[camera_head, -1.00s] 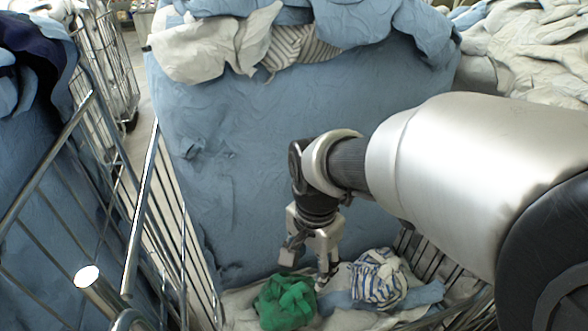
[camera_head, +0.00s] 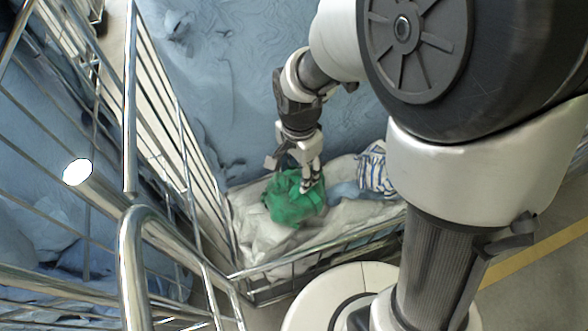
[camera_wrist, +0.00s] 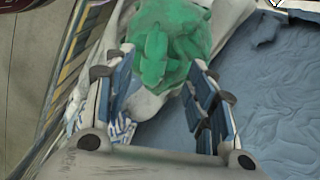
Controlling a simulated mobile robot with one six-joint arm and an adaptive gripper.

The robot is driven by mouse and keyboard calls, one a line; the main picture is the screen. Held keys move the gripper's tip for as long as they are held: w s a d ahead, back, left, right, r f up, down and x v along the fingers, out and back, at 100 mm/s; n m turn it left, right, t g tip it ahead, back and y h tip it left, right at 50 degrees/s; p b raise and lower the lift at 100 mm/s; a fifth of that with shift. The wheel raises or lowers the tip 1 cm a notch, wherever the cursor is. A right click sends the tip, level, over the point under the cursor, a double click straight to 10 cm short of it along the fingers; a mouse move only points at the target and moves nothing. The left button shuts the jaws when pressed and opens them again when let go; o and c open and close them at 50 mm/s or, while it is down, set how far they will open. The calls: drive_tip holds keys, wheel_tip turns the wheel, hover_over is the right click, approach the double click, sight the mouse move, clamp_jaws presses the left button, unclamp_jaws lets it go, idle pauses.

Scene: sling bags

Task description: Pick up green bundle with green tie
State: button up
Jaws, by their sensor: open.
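A green bundle (camera_head: 292,198) lies on pale cloth in the wire cart, near its left side. In the wrist view the green bundle (camera_wrist: 170,42) shows just beyond and between my fingertips. A green tie cannot be told apart from the bundle's folds. My gripper (camera_head: 294,175) points down at the bundle's upper edge and overlaps it in the head view. In the wrist view my gripper (camera_wrist: 160,72) is open, its blue-padded fingers well apart, with nothing held between them. Whether a finger touches the bundle cannot be told.
A blue-and-white striped bundle (camera_head: 374,169) lies to the right of the green one. Metal cart bars (camera_head: 185,170) stand close on the left, and a low wire rim (camera_head: 330,242) runs in front. A large blue cloth wall (camera_head: 225,90) rises behind.

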sight(296, 191)
drive_tip(key=f, duration=0.1)
drive_tip(key=f+b, duration=0.1)
drive_tip(key=f, duration=0.1)
drive_tip(key=f+b, duration=0.1)
drive_tip(key=f, duration=0.1)
drive_tip(key=shift+s+d+f, duration=0.1)
drive_tip(key=shift+s+d, duration=0.1)
drive_tip(key=shift+d, duration=0.15)
drive_tip(key=shift+c, duration=0.5)
clamp_jaws()
idle(0.3)
